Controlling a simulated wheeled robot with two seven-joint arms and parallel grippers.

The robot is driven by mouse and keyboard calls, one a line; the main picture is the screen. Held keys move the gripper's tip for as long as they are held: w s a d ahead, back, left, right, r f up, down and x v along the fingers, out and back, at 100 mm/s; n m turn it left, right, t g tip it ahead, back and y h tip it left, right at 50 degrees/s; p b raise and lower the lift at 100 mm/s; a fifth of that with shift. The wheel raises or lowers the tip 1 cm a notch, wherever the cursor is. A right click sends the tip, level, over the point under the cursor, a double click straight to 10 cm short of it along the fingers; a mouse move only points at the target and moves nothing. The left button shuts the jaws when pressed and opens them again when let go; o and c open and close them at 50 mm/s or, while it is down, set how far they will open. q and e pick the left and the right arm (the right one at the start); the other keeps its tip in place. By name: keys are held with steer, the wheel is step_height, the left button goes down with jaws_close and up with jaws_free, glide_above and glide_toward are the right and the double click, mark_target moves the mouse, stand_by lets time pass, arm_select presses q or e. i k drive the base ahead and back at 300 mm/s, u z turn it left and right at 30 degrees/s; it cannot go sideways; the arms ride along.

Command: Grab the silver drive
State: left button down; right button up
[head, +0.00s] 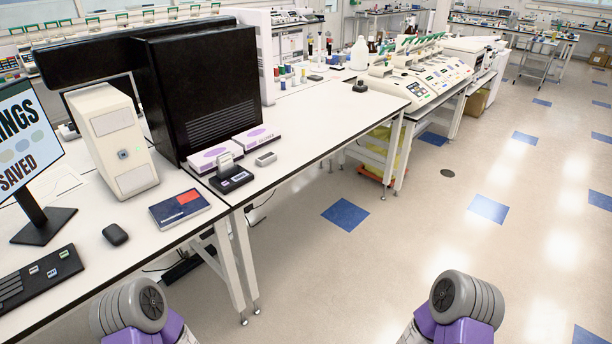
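A small silver-grey box (266,159), which looks like the silver drive, lies on the white bench near its front edge. It sits to the right of a small black device with a grey top (231,178) and in front of the white and purple boxes. Nothing touches it. Only grey and purple links of my two arms show at the bottom of the head view. Both grippers are out of view, so their state does not show.
White and purple boxes (257,138) and a large black machine (205,85) stand behind the drive. A dark blue book (180,208), a mouse (115,234), a keyboard (38,279) and a monitor (28,140) are at left. The floor (370,270) in front is clear.

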mark_target(224, 162)
steer(key=z, duration=3.7)
steer(key=i, duration=0.1)
steer(key=u, duration=3.2)
steer(key=i, duration=1.35)
steer(key=u, duration=0.95)
